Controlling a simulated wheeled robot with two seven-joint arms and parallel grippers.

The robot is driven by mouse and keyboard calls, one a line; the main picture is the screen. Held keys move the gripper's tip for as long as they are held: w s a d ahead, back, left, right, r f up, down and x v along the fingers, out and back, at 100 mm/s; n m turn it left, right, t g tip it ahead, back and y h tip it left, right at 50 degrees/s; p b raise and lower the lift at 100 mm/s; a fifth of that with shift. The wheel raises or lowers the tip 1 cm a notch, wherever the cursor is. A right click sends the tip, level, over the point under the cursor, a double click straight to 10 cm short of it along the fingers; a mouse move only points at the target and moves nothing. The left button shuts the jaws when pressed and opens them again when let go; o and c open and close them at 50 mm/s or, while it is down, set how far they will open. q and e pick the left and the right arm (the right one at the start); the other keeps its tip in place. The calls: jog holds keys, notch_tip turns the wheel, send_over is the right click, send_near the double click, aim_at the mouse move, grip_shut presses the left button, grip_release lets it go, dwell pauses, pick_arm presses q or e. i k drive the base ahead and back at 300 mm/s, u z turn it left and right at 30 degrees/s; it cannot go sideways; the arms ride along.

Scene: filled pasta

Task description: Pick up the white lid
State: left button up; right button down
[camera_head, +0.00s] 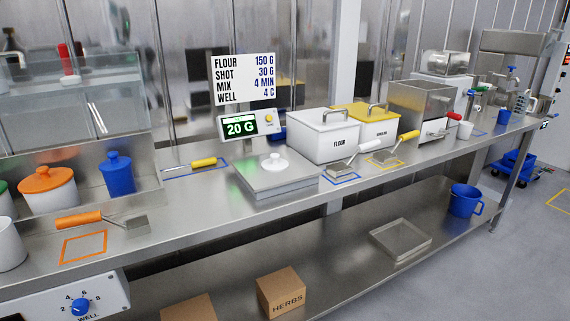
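A small round white lid (275,163) with a knob on top lies on the flat metal plate of the scale (282,181), near the middle of the bench. The scale's display (240,128) behind it reads 20 G. A white bin (338,148) labelled FLOUR stands to the right of the scale, and its white top (323,121) has a metal handle. Neither of my grippers is in view.
An orange-lidded pot (48,196), a blue-lidded jar (118,176) and an orange-handled scoop (100,221) are on the left. Metal scoops lie before the flour and yellow-lidded bins (375,128). A lower shelf holds a HERBS box (281,297). The bench front before the scale is clear.

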aim_at(274, 163)
jog(key=u, duration=1.55)
jog(key=k, duration=0.5)
jog(key=z, duration=2.3)
jog(key=i, duration=1.3)
jog(key=u, duration=1.4)
